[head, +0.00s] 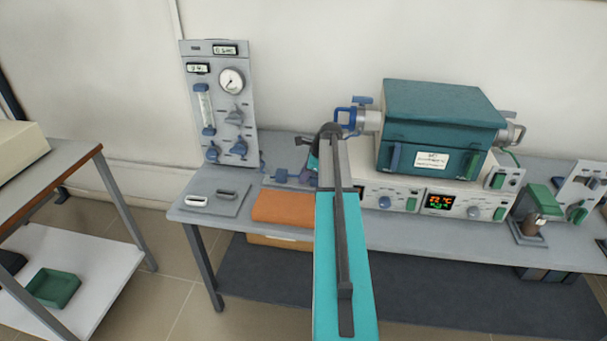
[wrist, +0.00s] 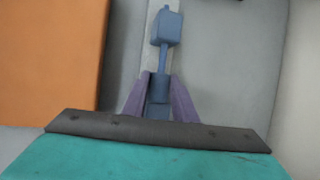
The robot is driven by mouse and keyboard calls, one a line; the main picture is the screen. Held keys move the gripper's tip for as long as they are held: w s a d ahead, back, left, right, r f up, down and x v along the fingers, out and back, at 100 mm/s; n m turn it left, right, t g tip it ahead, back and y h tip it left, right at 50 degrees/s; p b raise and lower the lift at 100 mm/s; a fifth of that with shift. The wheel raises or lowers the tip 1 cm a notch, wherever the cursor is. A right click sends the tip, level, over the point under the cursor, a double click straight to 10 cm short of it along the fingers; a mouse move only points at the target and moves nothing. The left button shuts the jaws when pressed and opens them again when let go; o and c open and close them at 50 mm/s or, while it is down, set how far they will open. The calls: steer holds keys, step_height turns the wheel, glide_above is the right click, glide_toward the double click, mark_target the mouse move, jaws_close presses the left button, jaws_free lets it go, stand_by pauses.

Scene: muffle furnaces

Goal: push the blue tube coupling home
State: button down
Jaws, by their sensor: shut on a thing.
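My gripper (wrist: 158,82) has its two purple fingers closed around the near end of the blue tube coupling (wrist: 160,88) in the wrist view. A thin blue neck runs from the held part to a blue block (wrist: 166,27) further off, on a pale grey strip. In the head view my gripper (head: 306,172) is low over the bench, left of the teal furnace. Blue pieces of the coupling line (head: 280,176) show just left of it. The arm and fingers hide part of the held end, and I cannot tell whether a gap is left at the joint.
An orange mat (head: 283,207) lies beside the gripper. A gas panel (head: 222,105) with gauge and blue knobs stands behind left. The teal furnace (head: 440,125) sits right, with a blue-handled end fitting (head: 345,117).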

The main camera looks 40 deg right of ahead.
steer(key=c, duration=1.4)
jaws_free()
steer(key=shift+s+d, duration=0.35)
steer(key=shift+d, duration=0.05)
steer(key=shift+c, duration=0.2)
steer(key=shift+w+a, duration=0.2)
steer(key=b+v, duration=0.1)
steer(key=v, duration=1.3)
steer(key=shift+b, duration=0.3)
steer(key=shift+w, duration=0.1)
